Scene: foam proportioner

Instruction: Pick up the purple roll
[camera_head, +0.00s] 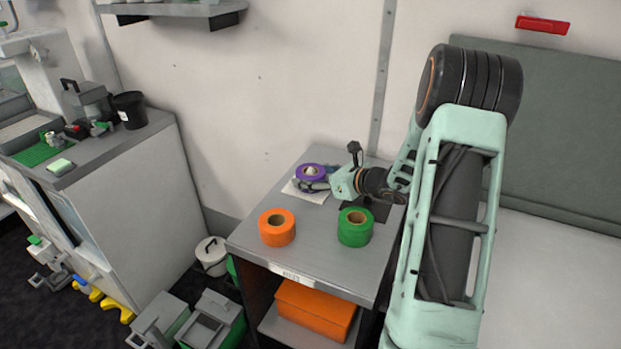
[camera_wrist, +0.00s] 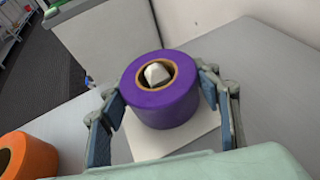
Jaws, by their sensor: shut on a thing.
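The purple roll (camera_head: 311,172) is at the back of the grey cart top, above a white sheet. In the wrist view the purple roll (camera_wrist: 161,108) stands upright between my two fingers, with something pale inside its tan core. My gripper (camera_head: 322,185) reaches it from the right. In the wrist view my gripper (camera_wrist: 162,98) has a finger on each side of the roll, shut on it. I cannot tell whether the roll touches the white sheet (camera_wrist: 150,147) or is slightly above it.
An orange roll (camera_head: 277,228) and a green roll (camera_head: 355,227) stand on the front of the grey cart top (camera_head: 316,238). The wall (camera_head: 270,90) is close behind. A grey cabinet (camera_head: 150,190) stands to the left. An orange box (camera_head: 313,309) is on the lower shelf.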

